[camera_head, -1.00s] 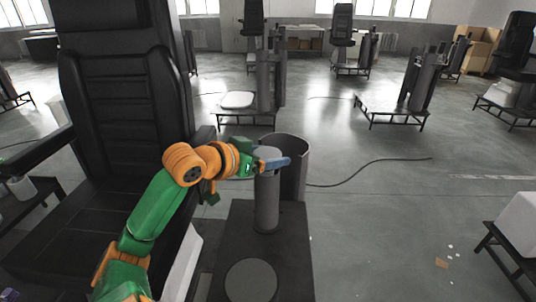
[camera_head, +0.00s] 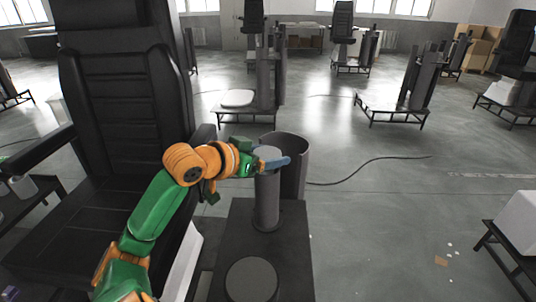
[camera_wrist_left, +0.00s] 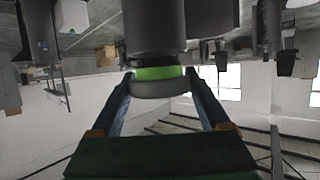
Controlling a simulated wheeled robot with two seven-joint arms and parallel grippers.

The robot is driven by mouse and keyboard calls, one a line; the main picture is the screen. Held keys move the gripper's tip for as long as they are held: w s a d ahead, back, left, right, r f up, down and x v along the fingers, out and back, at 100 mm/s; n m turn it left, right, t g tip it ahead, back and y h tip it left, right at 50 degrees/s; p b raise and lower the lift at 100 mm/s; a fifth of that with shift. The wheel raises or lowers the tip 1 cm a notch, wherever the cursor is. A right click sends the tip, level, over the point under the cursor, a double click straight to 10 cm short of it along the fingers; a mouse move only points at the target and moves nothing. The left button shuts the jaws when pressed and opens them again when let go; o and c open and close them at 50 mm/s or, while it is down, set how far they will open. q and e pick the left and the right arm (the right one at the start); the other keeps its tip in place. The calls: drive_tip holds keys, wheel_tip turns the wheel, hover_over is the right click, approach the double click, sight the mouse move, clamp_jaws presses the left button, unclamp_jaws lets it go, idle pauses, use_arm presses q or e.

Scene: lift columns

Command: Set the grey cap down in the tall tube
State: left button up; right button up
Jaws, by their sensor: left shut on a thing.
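My left gripper (camera_head: 268,163) is at the top of a slim grey upright tube (camera_head: 267,202), which stands on a black platform. It is shut on the grey cap (camera_head: 267,151), a round disc that shows at the tube's top. In the left wrist view the cap (camera_wrist_left: 158,88) sits between the two fingers, with a bright green band next to the dark tube (camera_wrist_left: 155,32). The cap is in line with the tube; I cannot tell whether it is seated in it. My right gripper is not in view.
A wider open grey shell (camera_head: 294,172) stands just behind the tube. A flat round disc (camera_head: 251,280) lies on the near part of the black platform (camera_head: 235,230). A large black seat (camera_head: 115,100) is close on the left. A cable lies on open floor to the right.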

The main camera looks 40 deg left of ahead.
use_arm(q)
drive_tip(key=shift+f, duration=0.55)
idle(0.8)
drive_tip(key=o, duration=1.6)
drive_tip(key=shift+c, duration=0.2)
drive_tip(key=shift+r, duration=0.1)
wheel_tip(320, 180, up, 7)
drive_tip(key=p, duration=0.8)
